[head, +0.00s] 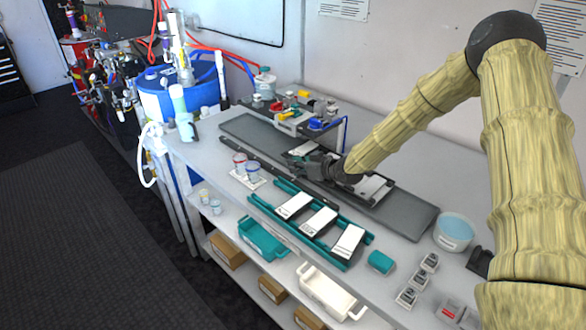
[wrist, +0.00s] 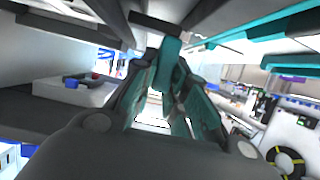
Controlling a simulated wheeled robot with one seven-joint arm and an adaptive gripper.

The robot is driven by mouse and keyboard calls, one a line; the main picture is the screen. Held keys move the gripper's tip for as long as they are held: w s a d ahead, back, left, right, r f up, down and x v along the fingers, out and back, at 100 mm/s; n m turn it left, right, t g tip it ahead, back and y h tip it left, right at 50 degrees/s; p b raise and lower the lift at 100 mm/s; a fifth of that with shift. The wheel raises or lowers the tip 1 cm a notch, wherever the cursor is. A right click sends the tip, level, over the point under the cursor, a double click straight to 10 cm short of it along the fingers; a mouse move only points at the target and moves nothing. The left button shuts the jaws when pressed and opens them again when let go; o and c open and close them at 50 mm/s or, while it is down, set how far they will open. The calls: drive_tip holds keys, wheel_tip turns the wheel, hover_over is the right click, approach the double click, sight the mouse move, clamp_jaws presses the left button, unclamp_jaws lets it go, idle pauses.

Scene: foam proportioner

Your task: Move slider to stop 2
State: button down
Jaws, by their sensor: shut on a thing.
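A long grey track (head: 410,211) runs across the bench. A dark carriage with white plates (head: 373,187), which looks like the slider, sits along its middle. My gripper (head: 318,168) is low over the carriage's left part and hides some of it. In the wrist view my gripper (wrist: 170,92) is shut, with a teal piece (wrist: 168,62) at its fingertips. This piece seems to be part of the slider, but its join to the carriage is hidden. I cannot read any stop marks or tell which stop the carriage is at.
A teal rack with white-topped blocks (head: 318,221) lies in front of the track. Two cups (head: 253,171) stand near its left end. Valves with coloured handles (head: 292,116) stand behind the track. A bowl of blue liquid (head: 455,230) is near the track's right end.

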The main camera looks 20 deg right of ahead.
drive_tip(key=shift+d, duration=0.1)
drive_tip(key=c, duration=1.4)
unclamp_jaws()
drive_tip(key=v, duration=1.2)
